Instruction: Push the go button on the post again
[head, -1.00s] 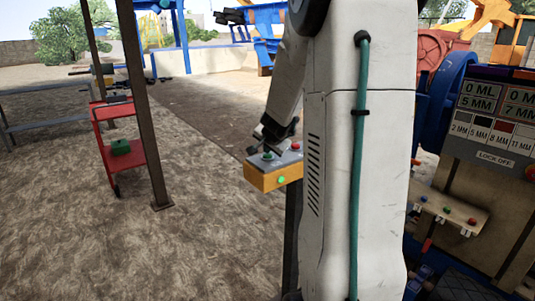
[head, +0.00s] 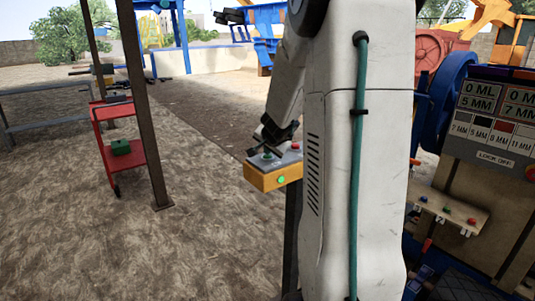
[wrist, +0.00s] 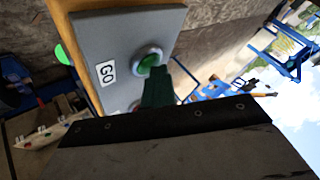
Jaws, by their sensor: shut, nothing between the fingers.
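The post box is orange with a grey top (head: 284,163) and stands on a dark post (head: 291,235). Its green go button (head: 267,156) sits on that top beside a red button (head: 295,146). In the wrist view the green button (wrist: 150,61) has a pale ring and a white GO label (wrist: 106,73) beside it. My gripper (head: 262,146) is shut and empty, close above the go button. In the wrist view its dark green fingers (wrist: 158,88) end at the button's edge; I cannot tell whether they touch it. A green lamp (head: 281,180) glows on the box front.
A red trolley (head: 113,140) with a green object stands left, behind a brown column (head: 146,105). At right are a display panel (head: 494,115) and a small shelf with several coloured buttons (head: 445,212). The ground left of the post is clear.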

